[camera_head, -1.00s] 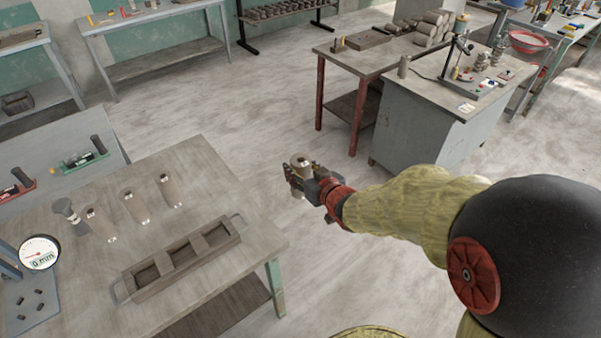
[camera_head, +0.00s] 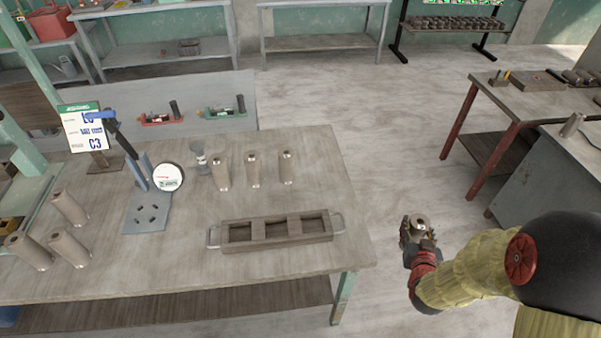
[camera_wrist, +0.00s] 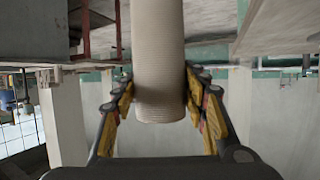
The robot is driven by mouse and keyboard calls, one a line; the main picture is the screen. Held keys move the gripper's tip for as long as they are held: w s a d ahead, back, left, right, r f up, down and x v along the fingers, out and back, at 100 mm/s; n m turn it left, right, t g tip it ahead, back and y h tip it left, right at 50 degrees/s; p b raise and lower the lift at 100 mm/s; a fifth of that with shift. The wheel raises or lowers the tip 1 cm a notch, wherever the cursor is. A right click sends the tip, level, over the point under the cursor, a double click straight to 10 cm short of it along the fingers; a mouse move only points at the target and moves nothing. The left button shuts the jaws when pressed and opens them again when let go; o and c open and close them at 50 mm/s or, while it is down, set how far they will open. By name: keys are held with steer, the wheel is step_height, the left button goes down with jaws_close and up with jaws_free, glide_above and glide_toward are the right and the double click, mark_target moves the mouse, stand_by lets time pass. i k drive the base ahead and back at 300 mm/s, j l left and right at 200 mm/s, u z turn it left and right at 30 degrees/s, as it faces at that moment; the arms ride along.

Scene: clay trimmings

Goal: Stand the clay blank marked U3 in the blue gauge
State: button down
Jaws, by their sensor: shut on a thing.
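My gripper (camera_head: 419,235) is shut on a pale brown clay cylinder (camera_head: 421,221), out over the floor to the right of the near bench. In the wrist view the cylinder (camera_wrist: 158,60) stands between both fingers, its ribbed side showing. I can read no mark on it.
On the near bench (camera_head: 300,200), three cylinders (camera_head: 253,170) stand in a row beside a grey tool (camera_head: 202,162). A three-compartment wooden tray (camera_head: 277,246) lies in front. More cylinders (camera_head: 70,208) are at left. Red (camera_head: 160,119) and green (camera_head: 222,112) fixtures stand behind. Open floor lies right.

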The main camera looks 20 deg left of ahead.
mark_target(148, 213)
steer(key=j+z, duration=0.1)
steer(key=z, duration=1.6)
steer(key=k+z, duration=0.25)
steer(key=k, duration=1.25)
steer(key=k+u, duration=1)
steer(key=k+j+u, duration=0.35)
steer(key=u, duration=0.15)
steer(key=k+j, duration=0.05)
